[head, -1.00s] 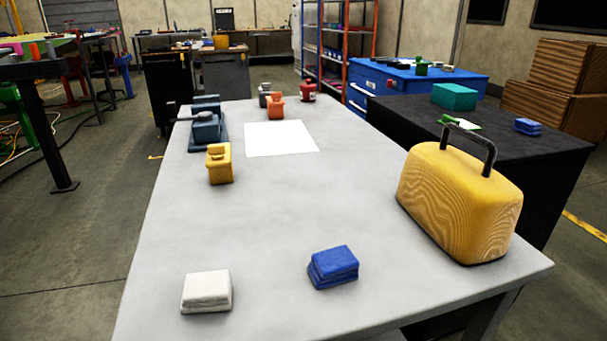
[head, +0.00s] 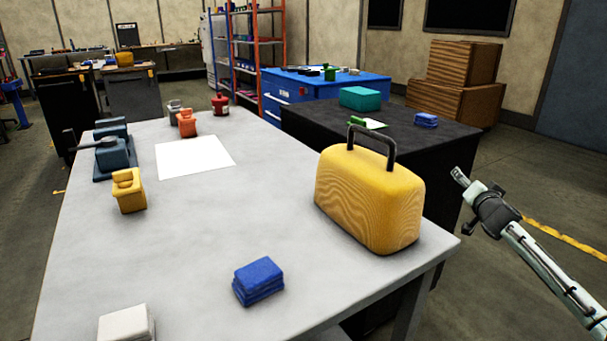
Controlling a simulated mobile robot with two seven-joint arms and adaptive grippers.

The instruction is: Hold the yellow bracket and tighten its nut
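A small yellow blocky piece (head: 129,191) stands upright at the left side of the grey table. It may be the yellow bracket, but I cannot confirm it, and I cannot make out a nut on it. What looks like my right arm comes in from the right edge, with a dark joint and a pale, narrow end, my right gripper (head: 461,177). It is beyond the table's right edge, far from the yellow piece and touching nothing visible. Its fingers are too unclear to tell open from shut. My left gripper is not in view.
The grey table (head: 200,225) holds a yellow case (head: 370,200) with a dark handle, blue cloths (head: 258,281), a white cloth (head: 126,325), a white sheet (head: 195,157) and a blue vise (head: 112,152). A black bench (head: 400,142) stands behind. The table's middle is clear.

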